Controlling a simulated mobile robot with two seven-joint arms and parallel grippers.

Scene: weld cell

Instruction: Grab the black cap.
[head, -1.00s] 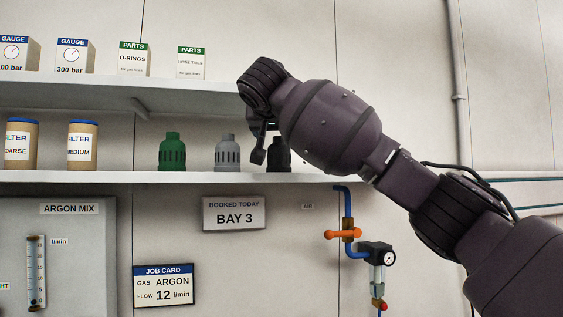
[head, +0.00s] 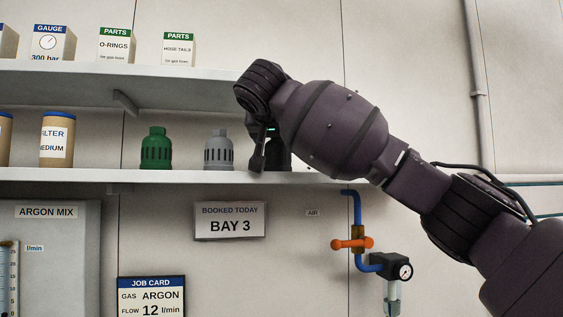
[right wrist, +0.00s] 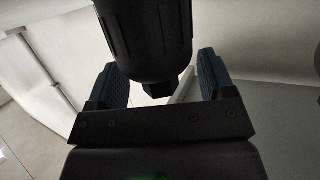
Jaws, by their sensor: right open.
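The black cap (head: 285,154) stands on the lower shelf, right of the grey cap (head: 219,150) and the green cap (head: 156,149). In the head view my right arm and gripper (head: 257,150) hide much of it. In the right wrist view the black cap (right wrist: 147,38) fills the top middle, with a ribbed body and a narrower end. My right gripper (right wrist: 160,80) is open, with one blue-padded finger on each side of the cap. Gaps show between the cap and both fingers. My left gripper is not in view.
The lower shelf (head: 60,175) also holds filter canisters (head: 57,139) at the left. The upper shelf (head: 170,82) above carries gauge and parts boxes (head: 115,45). Below hang a BAY 3 sign (head: 230,221), a job card (head: 151,296) and a blue air pipe with an orange valve (head: 352,243).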

